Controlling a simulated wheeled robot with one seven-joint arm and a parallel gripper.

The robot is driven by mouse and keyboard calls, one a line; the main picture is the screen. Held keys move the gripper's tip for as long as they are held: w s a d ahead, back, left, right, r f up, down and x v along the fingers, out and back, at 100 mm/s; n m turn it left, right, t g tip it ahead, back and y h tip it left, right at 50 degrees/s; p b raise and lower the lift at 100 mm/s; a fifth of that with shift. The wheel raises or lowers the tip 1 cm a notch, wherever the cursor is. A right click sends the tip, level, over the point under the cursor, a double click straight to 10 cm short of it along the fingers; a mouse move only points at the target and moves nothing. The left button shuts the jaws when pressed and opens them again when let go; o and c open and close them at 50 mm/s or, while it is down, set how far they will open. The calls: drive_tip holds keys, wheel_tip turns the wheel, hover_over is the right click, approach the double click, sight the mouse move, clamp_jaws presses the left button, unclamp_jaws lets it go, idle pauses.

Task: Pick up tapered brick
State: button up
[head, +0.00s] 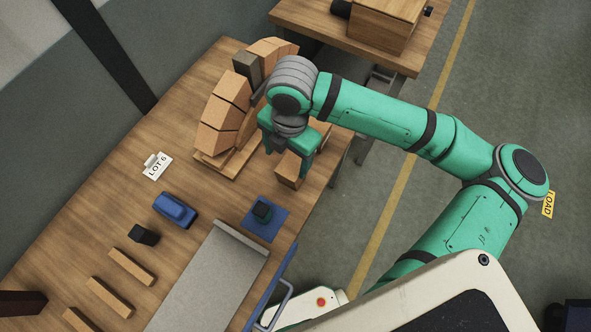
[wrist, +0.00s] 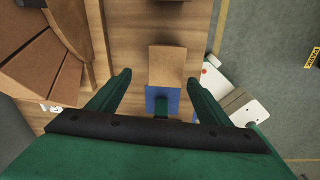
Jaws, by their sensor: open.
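A tan tapered brick (head: 289,170) stands on the wooden table near its right edge, beside the brick arch. It also shows in the wrist view (wrist: 166,66), ahead of and between my two fingers. My gripper (head: 288,157) is over this brick, with its fingers pointing down. In the wrist view my gripper (wrist: 160,80) is open, with nothing visible held between the fingers. My gripper and wrist hide part of the brick and of the arch in the head view.
The brick arch (head: 220,117) with a grey block (head: 247,68) stands close left of my gripper. A blue mat (head: 265,222), a grey plate (head: 208,283), a blue tool (head: 175,209) and loose wooden strips (head: 132,268) lie nearer. A second table (head: 310,22) stands beyond.

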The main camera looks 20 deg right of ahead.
sight(290, 166)
drive_tip(key=shift+d+n+h, duration=0.2)
drive_tip(key=shift+n+h, duration=0.1)
drive_tip(key=shift+n, duration=0.1)
drive_tip(key=shift+d+f, duration=0.1)
drive_tip(key=shift+f, duration=0.15)
wheel_tip(290, 166, down, 5)
drive_tip(key=shift+d, duration=0.1)
drive_tip(key=shift+d+f, duration=0.2)
drive_tip(key=shift+f, duration=2.5)
drive_tip(key=c, duration=1.4)
